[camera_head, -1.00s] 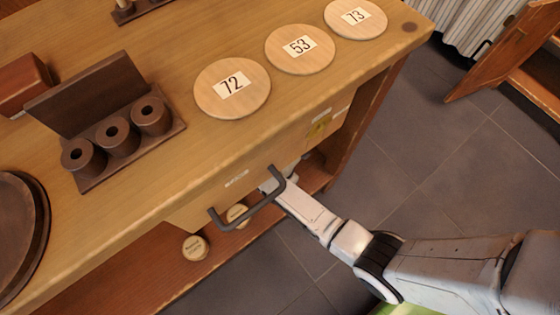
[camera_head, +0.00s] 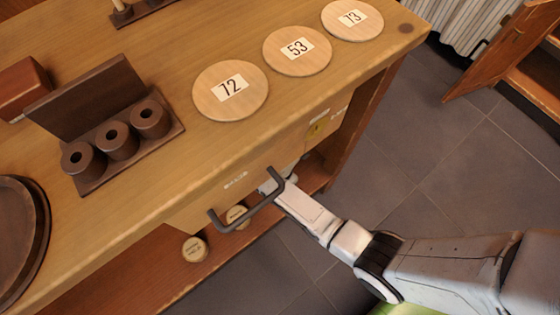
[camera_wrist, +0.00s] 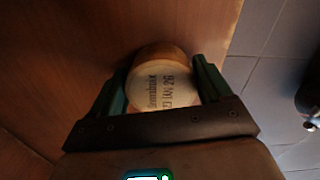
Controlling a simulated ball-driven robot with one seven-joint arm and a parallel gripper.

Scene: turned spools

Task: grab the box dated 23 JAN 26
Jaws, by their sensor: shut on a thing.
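A round pale wooden box (camera_wrist: 163,90) with a darker rim lies between the two green fingers of my gripper (camera_wrist: 162,78) in the wrist view. Its printed top reads 23 JAN 26, turned sideways, with another line beside it. The fingers are shut on its sides. In the head view my white wrist reaches in under the table, below the drawer handle, and the fingertips and held box are hidden there. Two more round boxes stand on the lower shelf, one in the open (camera_head: 194,249) and one partly behind the handle (camera_head: 237,216). Their print is too small to read.
A dark drawer handle (camera_head: 247,214) juts out just above my wrist. The tabletop (camera_head: 150,185) overhangs the lower shelf (camera_head: 130,290). Numbered discs, a rack of brown spools (camera_head: 117,141) and dark plates (camera_head: 18,235) stand on top. Tiled floor (camera_head: 400,160) is clear at right.

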